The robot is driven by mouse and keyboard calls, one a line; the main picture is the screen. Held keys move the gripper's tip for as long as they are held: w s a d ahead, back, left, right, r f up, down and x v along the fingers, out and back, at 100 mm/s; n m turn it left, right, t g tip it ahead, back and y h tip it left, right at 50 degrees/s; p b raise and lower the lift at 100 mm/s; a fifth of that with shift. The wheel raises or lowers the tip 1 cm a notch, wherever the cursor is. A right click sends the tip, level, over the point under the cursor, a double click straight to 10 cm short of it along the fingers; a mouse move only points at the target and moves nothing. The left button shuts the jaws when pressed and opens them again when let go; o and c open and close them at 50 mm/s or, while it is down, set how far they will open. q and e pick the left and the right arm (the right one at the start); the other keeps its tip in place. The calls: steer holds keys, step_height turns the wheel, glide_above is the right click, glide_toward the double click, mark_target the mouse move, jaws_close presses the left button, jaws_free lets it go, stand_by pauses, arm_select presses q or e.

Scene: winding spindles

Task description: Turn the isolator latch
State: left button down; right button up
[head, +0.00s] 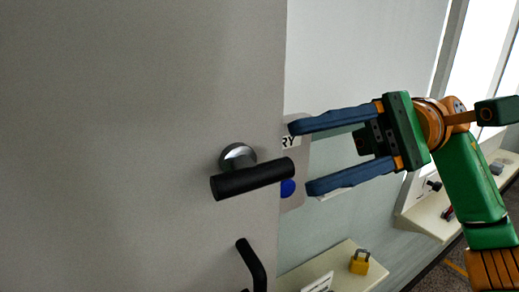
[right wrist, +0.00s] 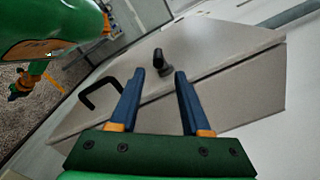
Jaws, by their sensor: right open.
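The isolator latch is a black bar handle (head: 252,180) on a round silver boss (head: 238,156), on a pale grey door panel (head: 120,120). The bar lies nearly level, its right end tilted slightly up. My right gripper (head: 302,158) is open and empty to the right of the bar, its blue fingers pointing left. In the right wrist view, the latch (right wrist: 162,63) shows beyond the gap between the open fingertips (right wrist: 159,74). The fingers look apart from it. My left gripper is not in view.
A black pull handle (head: 252,266) sits below the latch; it also shows in the right wrist view (right wrist: 88,92). A sign with a blue dot (head: 288,187) is partly hidden behind the panel and gripper. A yellow padlock (head: 359,263) stands on a cream shelf (head: 330,262) at the bottom.

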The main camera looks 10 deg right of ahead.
mark_target(231, 172)
steer(key=x, duration=0.3)
steer(key=p+x, duration=0.1)
steer(key=x, duration=0.1)
steer(key=s+x, duration=0.1)
steer(key=x, duration=0.2)
steer(key=shift+a+r+p, duration=0.1)
steer(key=shift+a+p, duration=0.1)
steer(key=shift+p, duration=0.15)
steer(key=shift+a, duration=0.2)
steer(key=shift+v, duration=1.05)
steer(key=c, duration=0.4)
steer(key=shift+w+d, duration=0.1)
steer(key=shift+d, duration=0.2)
steer(key=c, duration=0.3)
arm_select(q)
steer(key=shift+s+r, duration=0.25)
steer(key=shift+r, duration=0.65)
arm_select(e)
jaws_close()
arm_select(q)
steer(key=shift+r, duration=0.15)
